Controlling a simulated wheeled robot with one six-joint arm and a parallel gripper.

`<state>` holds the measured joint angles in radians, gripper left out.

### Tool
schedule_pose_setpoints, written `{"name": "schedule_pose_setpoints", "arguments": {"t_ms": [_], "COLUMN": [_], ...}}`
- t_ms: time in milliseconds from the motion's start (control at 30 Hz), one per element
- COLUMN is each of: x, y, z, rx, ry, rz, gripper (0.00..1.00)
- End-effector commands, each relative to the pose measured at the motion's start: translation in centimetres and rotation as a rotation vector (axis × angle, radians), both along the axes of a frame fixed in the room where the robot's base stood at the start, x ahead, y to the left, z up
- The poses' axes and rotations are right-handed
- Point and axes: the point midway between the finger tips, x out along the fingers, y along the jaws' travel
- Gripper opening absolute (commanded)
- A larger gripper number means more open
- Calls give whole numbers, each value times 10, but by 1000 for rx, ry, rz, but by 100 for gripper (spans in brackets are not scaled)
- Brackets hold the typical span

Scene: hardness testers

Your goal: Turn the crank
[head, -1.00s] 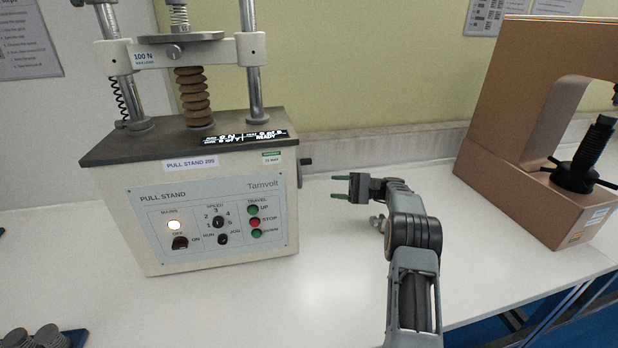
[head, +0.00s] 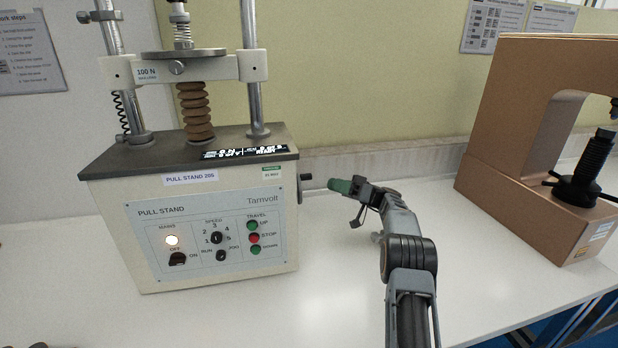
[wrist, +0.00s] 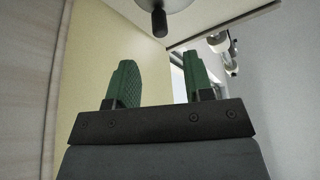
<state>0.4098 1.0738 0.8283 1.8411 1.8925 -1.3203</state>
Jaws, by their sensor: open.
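The pull stand (head: 200,215) is a cream machine with a dark top at the left of the head view. Its crank shows at the right side as a small dark knob (head: 305,177) with a grey part close by. In the wrist view, a dark crank handle (wrist: 159,22) sticks out from a grey disc (wrist: 172,3) at the top edge. My gripper (head: 333,184) is right of the crank with green fingers pointing left towards it. In the wrist view my gripper (wrist: 158,62) is open and empty, with the handle beyond the fingertips, roughly in line with the gap.
A brown tester (head: 500,190) with a dark screw and spoked handwheel (head: 583,188) stands on the right. A wall (head: 380,80) rises close behind.

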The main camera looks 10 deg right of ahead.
Motion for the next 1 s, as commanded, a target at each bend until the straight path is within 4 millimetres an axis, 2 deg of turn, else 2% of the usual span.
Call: {"name": "schedule_pose_setpoints", "arguments": {"t_ms": [100,300,500,700,1000], "x": [3,9,13,15,15], "y": [22,54,75,84,85], "z": [9,20,28,31,31], "rx": [-1,-1,0,0,0], "ry": [0,1,2,3,3], "rz": [3,2,1,1,0], "gripper": [47,47,47,47,47]}}
